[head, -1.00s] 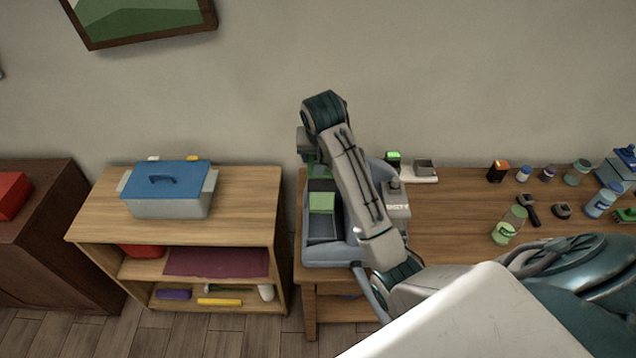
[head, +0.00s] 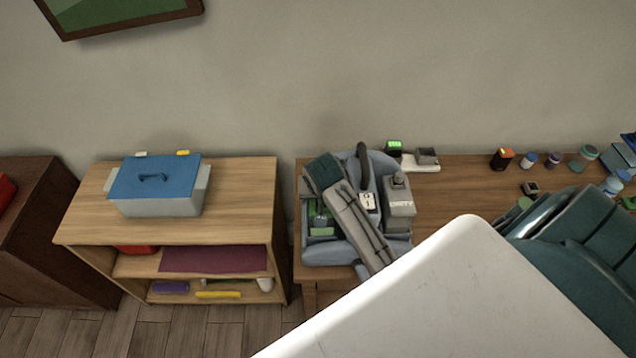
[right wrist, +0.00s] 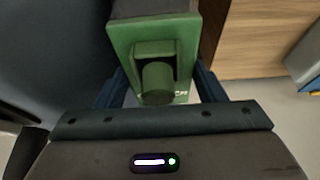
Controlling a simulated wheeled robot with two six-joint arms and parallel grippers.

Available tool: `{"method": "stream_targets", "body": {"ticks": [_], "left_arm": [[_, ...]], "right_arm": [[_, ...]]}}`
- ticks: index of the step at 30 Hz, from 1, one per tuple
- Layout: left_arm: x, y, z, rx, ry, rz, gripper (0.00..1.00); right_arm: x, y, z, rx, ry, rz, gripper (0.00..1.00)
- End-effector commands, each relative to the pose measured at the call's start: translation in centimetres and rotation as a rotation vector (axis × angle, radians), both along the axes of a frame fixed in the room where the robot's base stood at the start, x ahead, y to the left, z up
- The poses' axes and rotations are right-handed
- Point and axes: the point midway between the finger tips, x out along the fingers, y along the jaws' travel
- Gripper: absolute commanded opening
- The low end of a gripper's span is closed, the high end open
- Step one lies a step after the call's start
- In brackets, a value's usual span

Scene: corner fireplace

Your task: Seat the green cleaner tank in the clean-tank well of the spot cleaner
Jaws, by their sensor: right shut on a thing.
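The spot cleaner (head: 350,160) is a grey-blue machine on the left end of the wooden table in the head view. A grey tank marked DIRTY (head: 398,208) sits in its right side. My right arm reaches across the cleaner, and my right gripper (head: 320,212) is low over its left part. The right gripper is shut on the green cleaner tank (right wrist: 185,28), with a blue finger on each side in the right wrist view. Only small green parts of the tank show beside the arm in the head view. Whether it is fully down in the well is hidden. My left gripper is not in view.
A lower shelf unit (head: 250,205) with a blue-lidded box (head: 155,185) stands left of the table, across a narrow gap. A small white tray (head: 420,166) lies behind the cleaner. Several bottles and jars (head: 528,160) stand toward the right.

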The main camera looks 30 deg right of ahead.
Motion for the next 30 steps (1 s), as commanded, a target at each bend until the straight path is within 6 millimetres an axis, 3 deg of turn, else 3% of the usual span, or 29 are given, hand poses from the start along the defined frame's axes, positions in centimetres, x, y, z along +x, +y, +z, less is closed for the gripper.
{"method": "stream_targets", "body": {"ticks": [6,11,12,15,24,30], "left_arm": [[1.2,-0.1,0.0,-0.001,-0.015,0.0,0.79],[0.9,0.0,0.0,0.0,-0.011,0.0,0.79],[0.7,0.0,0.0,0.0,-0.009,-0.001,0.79],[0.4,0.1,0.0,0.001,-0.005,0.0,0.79],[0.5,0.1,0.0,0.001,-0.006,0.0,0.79],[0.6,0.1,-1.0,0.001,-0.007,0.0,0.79]], "right_arm": [[0.0,0.0,0.0,-0.001,-0.005,0.0,0.03],[0.0,0.0,-0.4,-0.001,-0.004,0.0,0.03],[0.0,0.0,-0.5,0.0,-0.002,0.0,0.69],[0.0,0.0,-0.4,0.0,-0.002,0.0,0.85],[0.0,0.0,-0.2,0.0,-0.002,0.0,0.85],[-0.7,0.5,1.7,0.0,-0.006,0.001,0.85]]}}
